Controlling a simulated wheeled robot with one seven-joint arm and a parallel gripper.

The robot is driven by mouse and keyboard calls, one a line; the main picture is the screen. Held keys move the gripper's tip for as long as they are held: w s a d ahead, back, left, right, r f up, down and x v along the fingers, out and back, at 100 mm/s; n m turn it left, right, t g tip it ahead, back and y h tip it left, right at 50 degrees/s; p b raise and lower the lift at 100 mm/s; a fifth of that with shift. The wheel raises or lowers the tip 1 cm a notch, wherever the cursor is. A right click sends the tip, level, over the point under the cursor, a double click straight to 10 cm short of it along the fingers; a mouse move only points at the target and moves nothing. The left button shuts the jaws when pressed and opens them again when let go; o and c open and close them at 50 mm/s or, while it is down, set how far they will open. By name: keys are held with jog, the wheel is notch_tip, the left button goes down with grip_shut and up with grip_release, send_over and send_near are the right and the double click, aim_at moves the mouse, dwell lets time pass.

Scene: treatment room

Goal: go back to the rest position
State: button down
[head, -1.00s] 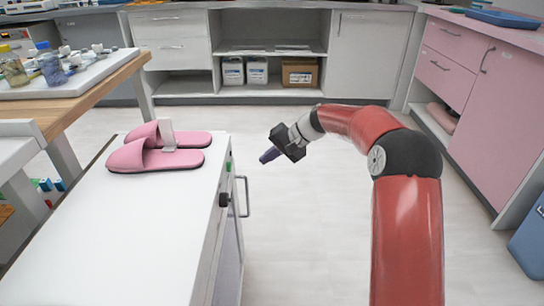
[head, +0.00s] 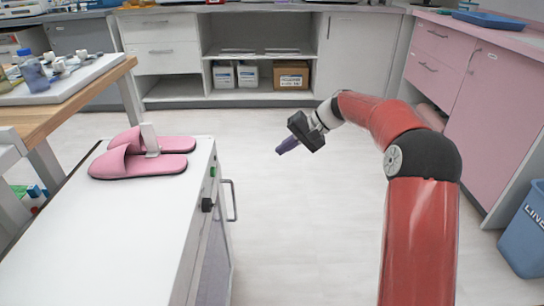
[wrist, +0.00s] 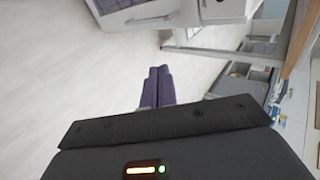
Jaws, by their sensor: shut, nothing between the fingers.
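My red arm reaches forward over the floor in the head view. My gripper (head: 283,149) has purple fingers and hangs above open floor, to the right of the white cabinet. In the wrist view the two purple fingers (wrist: 160,84) lie side by side, shut with nothing between them. Nothing touches the gripper.
A white cabinet (head: 90,245) with a handle stands at the left, with pink slippers (head: 140,165) on its top. A wooden table (head: 70,108) with a tray is behind it. Pink cabinets (head: 480,130) and a blue bin (head: 523,235) are at the right. The middle floor is clear.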

jog(key=s+d+r+t+h, duration=0.1)
jog(key=s+d+r+h, duration=0.15)
jog(key=s, duration=0.45)
jog(key=s+d+r+t+h, duration=0.1)
jog(key=s+d+r+h, duration=0.15)
jog(key=s, duration=0.35)
jog(key=s+d+r+h, duration=0.1)
jog(key=s+d+r, duration=0.1)
jog(key=s+r, duration=0.35)
jog(key=s+d+f+t+h, duration=0.1)
jog(key=s+d+f, duration=0.1)
jog(key=s, duration=0.4)
jog(key=s+d+f+t+h, duration=0.1)
jog(key=s+d+f, duration=0.1)
jog(key=s, duration=0.5)
jog(key=s+d+f+t+h, duration=0.1)
jog(key=s+d+f, duration=0.2)
jog(key=s, duration=0.4)
jog(key=shift+s+d+n, duration=0.2)
jog(key=shift+d+n, duration=0.1)
jog(key=shift+d, duration=0.1)
